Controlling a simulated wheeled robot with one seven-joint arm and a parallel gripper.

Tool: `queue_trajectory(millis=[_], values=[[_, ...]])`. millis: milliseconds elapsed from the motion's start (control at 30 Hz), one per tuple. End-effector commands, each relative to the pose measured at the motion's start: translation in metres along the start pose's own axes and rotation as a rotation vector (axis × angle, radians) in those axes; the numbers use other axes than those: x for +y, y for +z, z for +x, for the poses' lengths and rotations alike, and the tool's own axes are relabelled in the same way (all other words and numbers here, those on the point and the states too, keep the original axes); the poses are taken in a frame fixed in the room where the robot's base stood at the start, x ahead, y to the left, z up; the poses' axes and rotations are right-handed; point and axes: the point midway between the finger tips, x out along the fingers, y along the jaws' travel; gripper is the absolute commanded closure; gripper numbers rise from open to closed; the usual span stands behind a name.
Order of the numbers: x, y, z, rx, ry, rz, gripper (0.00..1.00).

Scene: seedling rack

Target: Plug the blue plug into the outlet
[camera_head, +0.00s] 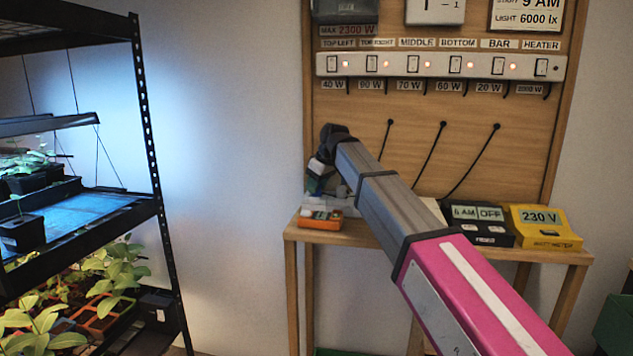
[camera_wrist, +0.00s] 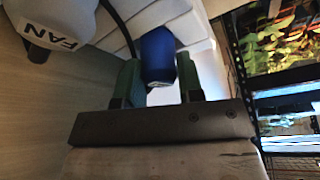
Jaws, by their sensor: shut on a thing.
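In the wrist view the blue plug (camera_wrist: 157,54) sits between the green fingers of my gripper (camera_wrist: 158,78), which is shut on it. A dark cable shows just left of the plug. White block-like surfaces (camera_wrist: 115,42) lie beyond and beside the plug; I cannot tell whether they are the outlet or whether the plug touches them. In the head view my gripper (camera_head: 319,174) is at the left part of the wooden table, beside the board. My arm partly hides that area, and the blue plug cannot be made out there.
A white plug labelled FAN (camera_wrist: 58,30) is close on the left in the wrist view. An orange device (camera_head: 320,218) lies on the wooden table (camera_head: 480,245), with a yellow meter (camera_head: 543,227) and a dark timer (camera_head: 478,222) at right. A black plant rack (camera_head: 150,120) stands left.

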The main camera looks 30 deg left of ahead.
Motion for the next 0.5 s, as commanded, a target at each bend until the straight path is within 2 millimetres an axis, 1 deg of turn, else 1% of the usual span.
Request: queue_trajectory(millis=[267, 300, 367, 500], values=[[0.0001, 0.0003, 0.0009, 0.000, 0.000, 0.000, 0.90], [0.0000, 0.0003, 0.0009, 0.000, 0.000, 0.000, 0.56], [0.0001, 0.0002, 0.0009, 0.000, 0.000, 0.000, 0.36], [0.0001, 0.0003, 0.0009, 0.000, 0.000, 0.000, 0.36]])
